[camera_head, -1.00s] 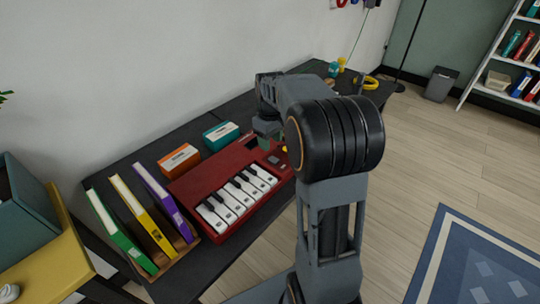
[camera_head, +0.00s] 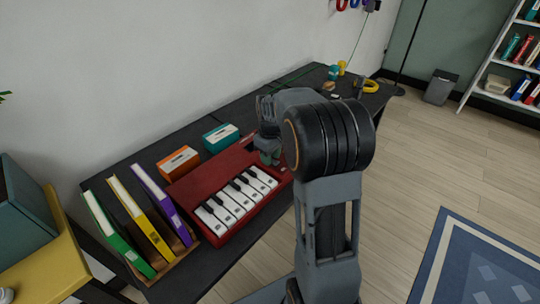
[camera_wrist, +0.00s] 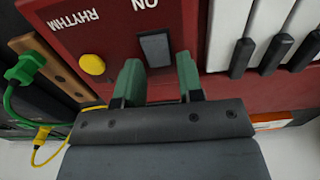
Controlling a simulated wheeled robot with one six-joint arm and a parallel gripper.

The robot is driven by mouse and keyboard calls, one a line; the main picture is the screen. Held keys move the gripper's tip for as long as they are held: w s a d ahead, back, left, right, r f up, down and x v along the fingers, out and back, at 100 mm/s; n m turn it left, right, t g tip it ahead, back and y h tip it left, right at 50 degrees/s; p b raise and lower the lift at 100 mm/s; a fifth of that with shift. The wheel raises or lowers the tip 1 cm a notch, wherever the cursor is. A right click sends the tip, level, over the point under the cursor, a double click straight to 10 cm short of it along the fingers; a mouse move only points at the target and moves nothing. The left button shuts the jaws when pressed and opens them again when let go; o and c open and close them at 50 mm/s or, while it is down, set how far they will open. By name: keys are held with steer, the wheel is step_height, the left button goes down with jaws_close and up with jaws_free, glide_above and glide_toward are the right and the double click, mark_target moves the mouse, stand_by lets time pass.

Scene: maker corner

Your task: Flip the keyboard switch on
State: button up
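The red keyboard (camera_head: 215,181) lies on the black table with its white and black keys facing up. In the wrist view its red panel (camera_wrist: 110,50) carries the words "RHYTHM" and "ON", a round yellow knob (camera_wrist: 92,64) and a grey rectangular switch (camera_wrist: 155,48) by "ON". My gripper (camera_wrist: 160,75) has two green fingertips spread apart, with the switch showing between and just beyond them. Nothing is held. I cannot tell whether the fingertips touch the panel. In the head view my gripper (camera_head: 269,156) is over the right end of the keyboard, partly hidden by my arm.
Green, yellow and purple books (camera_head: 150,228) stand left of the keyboard. An orange box (camera_head: 179,162) and a teal box (camera_head: 221,137) sit behind it. In the wrist view a green plug (camera_wrist: 27,66) and a yellow cable (camera_wrist: 42,135) lie beside the keyboard.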

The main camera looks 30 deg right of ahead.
jaws_close()
steer(key=shift+s+d+f+t+y+b, duration=0.15)
steer(key=shift+t+y+b, duration=0.15)
steer(key=shift+t+b, duration=0.65)
steer(key=shift+s+r+t+y+b, duration=0.15)
steer(key=shift+r+t+y+b, duration=0.25)
steer(key=shift+b, duration=0.45)
steer(key=shift+f, duration=0.1)
steer(key=shift+o, duration=1.5)
jaws_free()
steer(key=p+v, duration=0.3)
steer(key=v, duration=1.1)
